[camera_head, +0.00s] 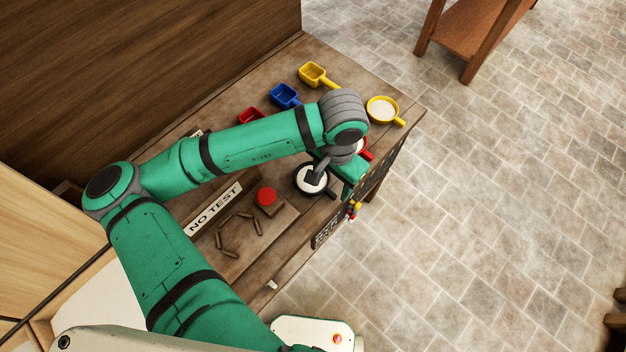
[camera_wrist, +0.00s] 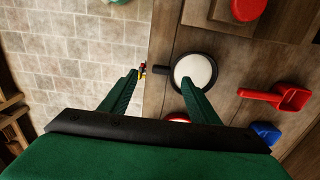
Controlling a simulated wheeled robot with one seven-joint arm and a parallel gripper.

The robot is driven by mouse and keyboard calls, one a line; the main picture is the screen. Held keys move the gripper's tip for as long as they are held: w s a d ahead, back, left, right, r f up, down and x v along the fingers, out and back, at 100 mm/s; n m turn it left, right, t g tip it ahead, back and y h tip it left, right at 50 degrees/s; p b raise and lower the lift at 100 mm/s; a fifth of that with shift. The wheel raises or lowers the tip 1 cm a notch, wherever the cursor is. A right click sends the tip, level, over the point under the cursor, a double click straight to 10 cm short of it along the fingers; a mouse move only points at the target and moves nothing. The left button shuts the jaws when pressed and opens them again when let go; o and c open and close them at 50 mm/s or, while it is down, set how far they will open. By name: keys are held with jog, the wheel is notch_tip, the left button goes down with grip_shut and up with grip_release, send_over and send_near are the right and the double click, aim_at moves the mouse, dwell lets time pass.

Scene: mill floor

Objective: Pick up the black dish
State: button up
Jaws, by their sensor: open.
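The black dish (camera_head: 298,186) is a round shallow pan with white contents and a short handle, near the table's front edge. It also shows in the wrist view (camera_wrist: 175,66), with its handle pointing left. My gripper (camera_wrist: 159,77) is open and empty, above the dish's handle side. In the wrist view the handle lies between the two fingertips, and the right fingertip overlaps the lower rim. I cannot tell the height gap. In the head view my gripper hides part of the dish.
A red dish (camera_wrist: 178,117) is close by, partly hidden by my gripper. A yellow dish (camera_head: 383,110) stands at the right corner. Yellow (camera_head: 312,74), blue (camera_head: 285,95) and red (camera_wrist: 288,97) scoops lie behind. A red button (camera_head: 267,195) and brown pieces (camera_head: 228,240) are left of the dish.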

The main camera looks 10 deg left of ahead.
aim_at(330, 192)
jog(key=shift+w+a+f, duration=0.1)
jog(key=shift+w+f, duration=0.05)
jog(key=shift+f, duration=1.35)
jog(key=shift+w+a+f, duration=0.1)
jog(key=shift+w+f, duration=0.05)
jog(key=shift+f, duration=1.35)
jog(key=c, duration=1.3)
